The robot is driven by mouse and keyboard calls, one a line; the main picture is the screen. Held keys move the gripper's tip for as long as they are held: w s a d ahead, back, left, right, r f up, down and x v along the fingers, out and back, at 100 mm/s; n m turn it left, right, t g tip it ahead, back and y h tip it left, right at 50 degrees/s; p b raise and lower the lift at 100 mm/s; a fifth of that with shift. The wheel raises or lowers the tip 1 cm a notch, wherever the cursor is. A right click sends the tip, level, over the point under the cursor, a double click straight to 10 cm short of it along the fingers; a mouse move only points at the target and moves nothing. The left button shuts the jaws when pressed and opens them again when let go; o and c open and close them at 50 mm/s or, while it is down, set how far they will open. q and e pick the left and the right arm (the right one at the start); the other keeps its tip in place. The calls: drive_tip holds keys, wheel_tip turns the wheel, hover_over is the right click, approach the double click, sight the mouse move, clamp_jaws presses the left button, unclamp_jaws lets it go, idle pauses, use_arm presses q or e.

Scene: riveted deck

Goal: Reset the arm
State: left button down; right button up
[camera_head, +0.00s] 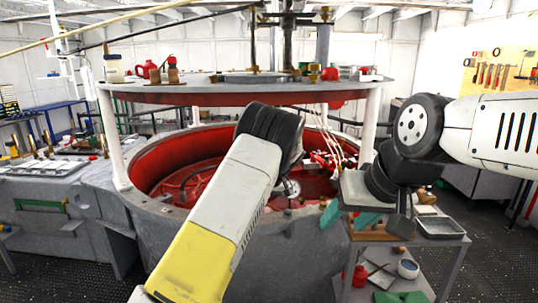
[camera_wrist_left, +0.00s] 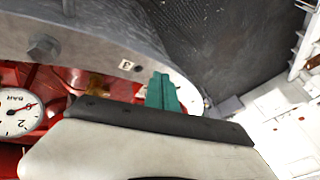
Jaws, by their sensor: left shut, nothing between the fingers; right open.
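My right gripper (camera_head: 349,217) hangs from the arm at the right of the head view. Its teal fingers are apart and empty, pointing down and left, in front of the round vat's right side and over the cart's left end. My left arm rises through the middle of the head view, bent at a dark joint in front of the vat. Its gripper is hidden there. In the left wrist view, my left gripper's teal fingers (camera_wrist_left: 165,93) are shut together with nothing between them, beside a grey curved rim.
The grey vat (camera_head: 285,248) with a red inside fills the middle, under a round upper shelf (camera_head: 215,88). A cart (camera_head: 450,258) stands at the right with a metal tray (camera_head: 441,228). A workbench (camera_head: 60,165) is at the left. A dial gauge (camera_wrist_left: 18,112) shows in the left wrist view.

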use_arm(q)
drive_tip(key=s+a+r+m+h, duration=0.1)
drive_tip(key=s+a+r+h, duration=0.25)
drive_tip(key=s+r, duration=0.55)
drive_tip(key=s+a+r+m+h, duration=0.1)
drive_tip(key=s+a+r+h, duration=0.3)
drive_tip(key=s+r, duration=0.5)
drive_tip(key=s+r+m+t, duration=0.1)
drive_tip(key=s+m+t, duration=0.1)
drive_tip(key=s, duration=0.8)
drive_tip(key=s+a+r+m+t, duration=0.1)
drive_tip(key=s+r+t, duration=0.1)
drive_tip(key=s, duration=0.8)
drive_tip(key=shift+s+a+m, duration=0.15)
drive_tip(key=shift+s+m, duration=0.1)
drive_tip(key=shift+m, duration=0.15)
drive_tip(key=shift+h, duration=0.25)
